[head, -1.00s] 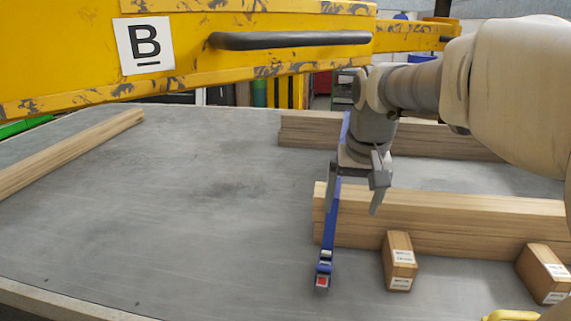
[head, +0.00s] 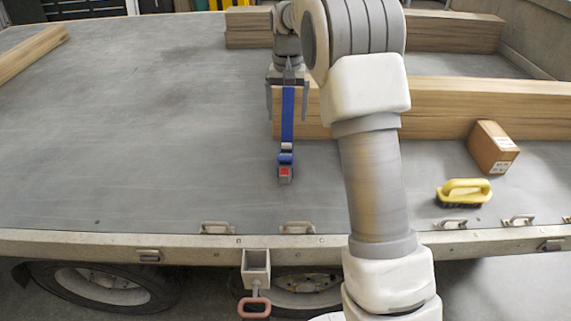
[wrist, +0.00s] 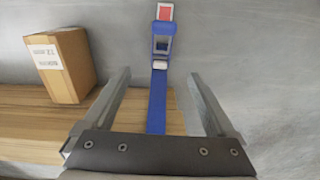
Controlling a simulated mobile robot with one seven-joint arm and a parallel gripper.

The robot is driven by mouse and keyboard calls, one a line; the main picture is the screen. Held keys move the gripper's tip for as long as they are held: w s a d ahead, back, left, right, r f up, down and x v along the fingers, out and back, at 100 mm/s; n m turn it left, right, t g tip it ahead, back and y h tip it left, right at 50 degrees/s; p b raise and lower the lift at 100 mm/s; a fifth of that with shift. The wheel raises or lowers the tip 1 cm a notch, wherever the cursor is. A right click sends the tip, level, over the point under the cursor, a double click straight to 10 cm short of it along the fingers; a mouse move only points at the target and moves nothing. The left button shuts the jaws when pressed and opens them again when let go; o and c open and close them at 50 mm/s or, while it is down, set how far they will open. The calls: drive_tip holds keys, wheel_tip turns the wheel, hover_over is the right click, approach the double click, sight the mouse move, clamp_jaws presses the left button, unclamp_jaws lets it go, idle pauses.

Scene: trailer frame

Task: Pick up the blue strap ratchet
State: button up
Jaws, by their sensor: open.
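The blue strap ratchet (head: 286,160) hangs at the near end of a blue strap (head: 288,115), low against the grey bed in front of the wooden beam. It has a red and white tag at its end. In the wrist view the ratchet (wrist: 162,40) lies ahead of the fingertips, with the strap (wrist: 157,105) running back between the fingers. My gripper (head: 288,112) is open above the beam end, one finger on each side of the strap. It also shows in the wrist view (wrist: 160,82). I cannot tell whether the fingers touch the beam.
Wooden beams (head: 450,108) lie to the right, another (head: 30,50) at far left. A cardboard box (head: 492,148) and a yellow-handled brush (head: 463,192) stand right of my arm. The flatbed (head: 130,150) is clear at left. Metal loops (head: 297,227) line its front edge.

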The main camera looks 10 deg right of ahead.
drive_tip(key=b, duration=0.4)
approach(286, 166)
drive_tip(key=w+f, duration=0.1)
drive_tip(key=f, duration=0.1)
drive_tip(key=w+f, duration=0.1)
drive_tip(key=f, duration=0.1)
drive_tip(key=w+d+f, duration=0.1)
drive_tip(key=w, duration=0.1)
drive_tip(key=shift+w+f, duration=0.1)
drive_tip(key=shift+f, duration=0.3)
drive_tip(key=f, duration=0.1)
drive_tip(key=f+b, duration=0.1)
drive_tip(key=f, duration=0.1)
drive_tip(key=f+b, duration=0.1)
drive_tip(key=f, duration=0.1)
drive_tip(key=shift+s+a+f, duration=0.15)
drive_tip(key=shift+s, duration=0.1)
clamp_jaws()
